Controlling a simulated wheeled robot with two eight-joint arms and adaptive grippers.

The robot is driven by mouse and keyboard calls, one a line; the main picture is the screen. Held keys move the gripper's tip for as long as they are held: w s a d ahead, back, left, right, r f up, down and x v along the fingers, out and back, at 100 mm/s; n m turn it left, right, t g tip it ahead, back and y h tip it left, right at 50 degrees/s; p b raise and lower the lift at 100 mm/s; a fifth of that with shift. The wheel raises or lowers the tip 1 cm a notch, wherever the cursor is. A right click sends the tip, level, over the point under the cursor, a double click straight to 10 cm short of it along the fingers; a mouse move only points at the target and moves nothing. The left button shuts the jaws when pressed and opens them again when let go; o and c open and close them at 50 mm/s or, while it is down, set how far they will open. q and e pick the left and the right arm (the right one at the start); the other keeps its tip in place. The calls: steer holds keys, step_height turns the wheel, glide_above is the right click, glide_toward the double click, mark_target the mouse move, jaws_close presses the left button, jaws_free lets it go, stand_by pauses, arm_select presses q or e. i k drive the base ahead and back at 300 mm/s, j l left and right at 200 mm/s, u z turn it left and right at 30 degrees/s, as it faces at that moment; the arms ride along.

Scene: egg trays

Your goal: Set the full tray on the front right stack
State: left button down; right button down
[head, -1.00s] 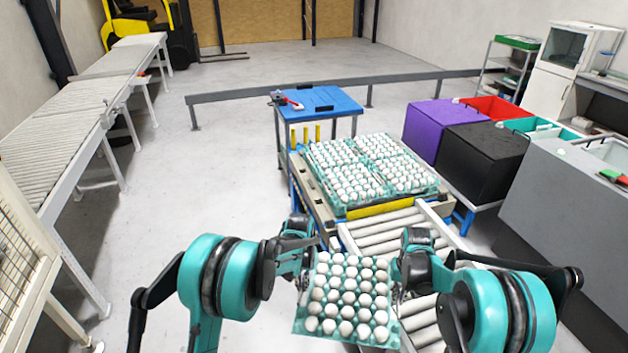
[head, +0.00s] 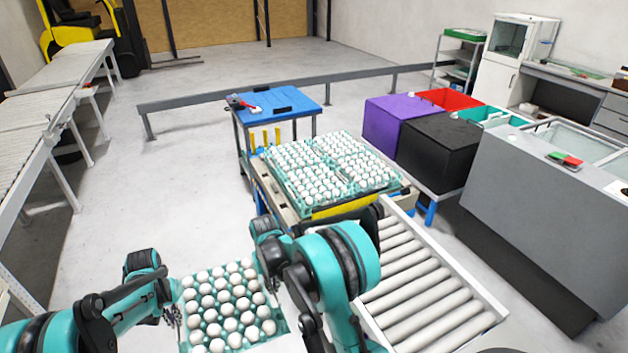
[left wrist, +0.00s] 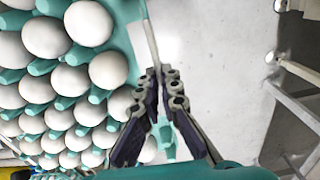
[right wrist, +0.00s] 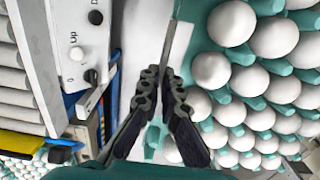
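The full tray (head: 186,331) is a teal egg tray filled with white eggs, held low at the front left of the head view, clear of the rollers. My left gripper (head: 174,312) is shut on its left edge; the left wrist view shows the fingers (left wrist: 158,78) closed at the rim. My right gripper (head: 270,290) is shut on the opposite edge, with its fingers (right wrist: 163,75) also closed at the rim. The front right stack (head: 378,192) is one of several egg-filled stacks standing close together beyond the grippers. My right arm hides part of the space before the stacks.
A roller conveyor (head: 425,285) lies right of my right arm. A blue table (head: 285,103) stands behind the stacks. Purple (head: 392,127) and black (head: 435,155) boxes and a grey cabinet (head: 530,200) stand to the right. Open floor (head: 170,200) lies to the left.

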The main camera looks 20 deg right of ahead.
mark_target(317, 181)
steer(key=i, duration=3.5)
steer(key=i+j+z, duration=0.2)
steer(key=i+z, duration=0.15)
steer(key=i, duration=0.15)
steer(key=z, duration=2.65)
